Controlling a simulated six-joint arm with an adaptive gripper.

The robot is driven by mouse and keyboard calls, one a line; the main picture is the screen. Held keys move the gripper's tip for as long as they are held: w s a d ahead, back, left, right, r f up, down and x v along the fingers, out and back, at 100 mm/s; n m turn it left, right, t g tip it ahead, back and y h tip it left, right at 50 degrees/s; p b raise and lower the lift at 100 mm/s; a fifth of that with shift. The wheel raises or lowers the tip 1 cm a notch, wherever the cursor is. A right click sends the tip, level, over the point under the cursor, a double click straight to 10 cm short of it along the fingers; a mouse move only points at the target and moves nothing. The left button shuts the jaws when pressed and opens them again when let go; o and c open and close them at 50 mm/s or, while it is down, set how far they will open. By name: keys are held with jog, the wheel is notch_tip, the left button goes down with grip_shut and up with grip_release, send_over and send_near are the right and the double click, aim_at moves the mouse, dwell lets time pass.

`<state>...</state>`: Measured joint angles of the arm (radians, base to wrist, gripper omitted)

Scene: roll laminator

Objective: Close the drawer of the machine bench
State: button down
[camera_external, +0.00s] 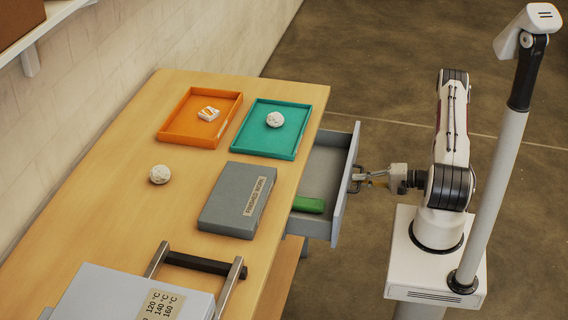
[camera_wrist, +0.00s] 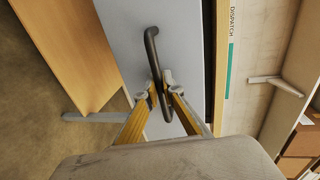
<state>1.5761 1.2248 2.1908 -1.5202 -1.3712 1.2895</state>
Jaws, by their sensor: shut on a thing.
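The grey drawer (camera_external: 345,190) of the wooden machine bench (camera_external: 130,205) is pulled out to the right, with its inside showing. A green block (camera_external: 308,205) lies inside it. In the wrist view, the drawer's front (camera_wrist: 120,25) fills the middle, with a dark bar handle (camera_wrist: 151,45) standing off it. My gripper (camera_external: 372,180) is at the handle on the drawer's outer face. In the wrist view, the fingers of my gripper (camera_wrist: 163,88) are closed around the handle's bar.
On the bench top are an orange tray (camera_external: 171,139), a teal tray (camera_external: 265,151), a crumpled white ball (camera_external: 159,174), a grey box (camera_external: 225,195) and the laminator (camera_external: 110,295) at the front. Open floor lies to the right of the bench.

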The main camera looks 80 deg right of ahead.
send_over(317, 186)
jog(key=shift+w+d, duration=0.1)
jog(key=shift+w, duration=0.1)
dwell(0.4)
jog(key=shift+r, duration=0.1)
jog(key=c, duration=2.5)
grip_release()
jog(key=shift+s, duration=0.1)
jog(key=shift+v, duration=5.9)
